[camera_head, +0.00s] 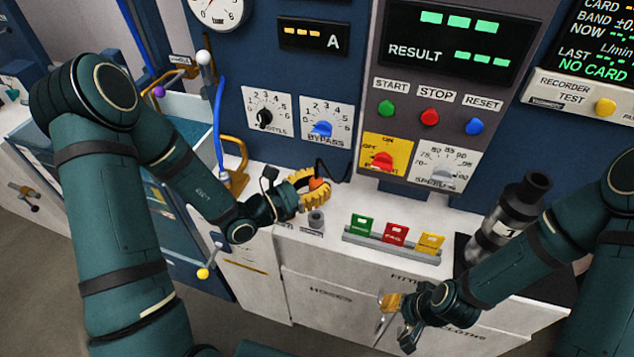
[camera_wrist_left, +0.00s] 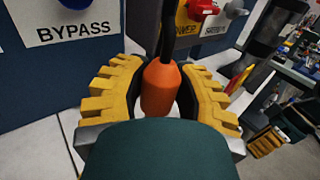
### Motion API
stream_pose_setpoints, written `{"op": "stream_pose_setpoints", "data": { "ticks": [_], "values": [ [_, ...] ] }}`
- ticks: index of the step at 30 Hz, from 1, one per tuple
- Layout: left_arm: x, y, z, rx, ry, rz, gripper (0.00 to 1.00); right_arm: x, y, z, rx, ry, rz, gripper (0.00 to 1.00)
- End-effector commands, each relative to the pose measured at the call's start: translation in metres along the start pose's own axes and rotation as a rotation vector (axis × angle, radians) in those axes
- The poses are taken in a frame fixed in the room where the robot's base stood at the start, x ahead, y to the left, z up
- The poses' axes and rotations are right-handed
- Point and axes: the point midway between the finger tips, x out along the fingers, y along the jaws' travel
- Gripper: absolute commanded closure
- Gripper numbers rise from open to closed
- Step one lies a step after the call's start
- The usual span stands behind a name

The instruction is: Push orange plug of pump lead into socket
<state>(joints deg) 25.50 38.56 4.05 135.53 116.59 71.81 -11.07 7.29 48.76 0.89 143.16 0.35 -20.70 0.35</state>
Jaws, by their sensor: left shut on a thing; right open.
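The orange plug (camera_head: 318,184) of the pump lead is between the yellow fingers of my left gripper (camera_head: 308,192), which is shut on it. In the left wrist view the plug (camera_wrist_left: 160,88) stands roughly upright between the ridged fingers, with its black lead (camera_wrist_left: 168,35) leaving the top. Its lower end is hidden. A short grey round fitting (camera_head: 316,216), seemingly the socket, stands on the white bench just in front of the gripper, with a small label before it. The plug is apart from it. My right gripper (camera_head: 393,318) is open and empty before the drawer fronts.
A rack with green, red and yellow cards (camera_head: 395,236) stands right of the fitting. A dark pump-like cylinder (camera_head: 505,220) stands farther right. The blue panel with the BYPASS knob (camera_head: 321,129) rises close behind my left gripper. A blue tube (camera_head: 218,130) hangs at left.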

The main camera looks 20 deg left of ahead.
Motion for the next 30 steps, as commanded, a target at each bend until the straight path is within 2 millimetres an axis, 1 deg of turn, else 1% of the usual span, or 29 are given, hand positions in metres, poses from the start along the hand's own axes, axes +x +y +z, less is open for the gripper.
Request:
{"op": "stream_pose_setpoints", "data": {
  "ticks": [12, 18, 23, 30],
  "values": [
    [0.0, 0.0, -0.035, -0.002, 0.0, 0.0, 1.0, 0.025, 0.009, 0.01, -0.006, -0.02, -0.002, 0.53],
    [0.0, 0.0, -0.05, -0.001, 0.0, 0.0, 1.0, 0.036, 0.013, 0.012, -0.008, -0.022, -0.003, 0.53],
    [0.0, 0.0, -0.056, 0.0, -0.001, 0.0, 1.0, 0.04, 0.015, 0.013, -0.009, -0.023, -0.003, 0.53],
    [0.0, 0.0, -0.056, 0.0, 0.0, 0.0, 1.0, 0.039, 0.015, 0.013, -0.009, -0.023, -0.003, 0.53]
  ]
}}
